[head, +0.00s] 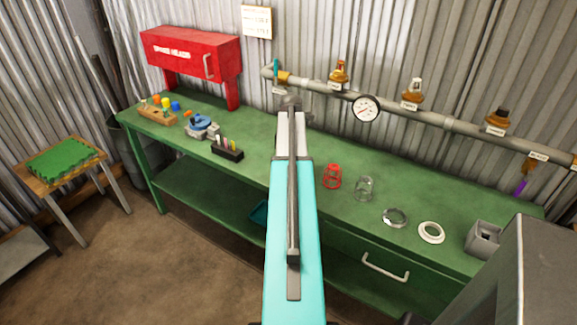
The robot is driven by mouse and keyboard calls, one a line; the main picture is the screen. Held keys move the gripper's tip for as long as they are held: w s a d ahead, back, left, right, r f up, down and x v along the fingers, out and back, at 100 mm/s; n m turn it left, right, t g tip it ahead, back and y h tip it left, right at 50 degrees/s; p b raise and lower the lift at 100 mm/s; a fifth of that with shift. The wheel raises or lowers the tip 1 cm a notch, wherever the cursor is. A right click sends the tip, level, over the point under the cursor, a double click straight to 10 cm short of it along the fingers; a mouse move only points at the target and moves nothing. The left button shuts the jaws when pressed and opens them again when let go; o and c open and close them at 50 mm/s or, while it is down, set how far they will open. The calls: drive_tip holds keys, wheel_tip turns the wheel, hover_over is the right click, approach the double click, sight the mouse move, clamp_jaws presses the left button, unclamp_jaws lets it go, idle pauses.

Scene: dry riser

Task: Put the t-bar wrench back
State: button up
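My teal arm reaches up the middle of the head view over the green bench. My gripper (291,103) is at its far end, in front of the pipe on the wall; it is small and seen from behind, so its fingers cannot be made out. A long dark grey bar (293,190) with a block at its near end lies in line with the arm. I cannot tell whether this is the t-bar wrench or part of my arm. No other t-bar wrench is clearly visible.
The green bench (262,142) carries a black tool holder (228,150), a blue vise (202,125), a wooden block (157,115), a red cage (333,176), a clear jar (365,188) and rings. A red cabinet (190,52) stands at the back left. A pipe (440,122) with gauge (365,109) runs behind.

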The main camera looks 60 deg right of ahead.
drive_tip(key=shift+f, duration=0.1)
drive_tip(key=o, duration=1.4)
drive_tip(key=shift+r+b, duration=0.75)
drive_tip(key=shift+r, duration=5.4)
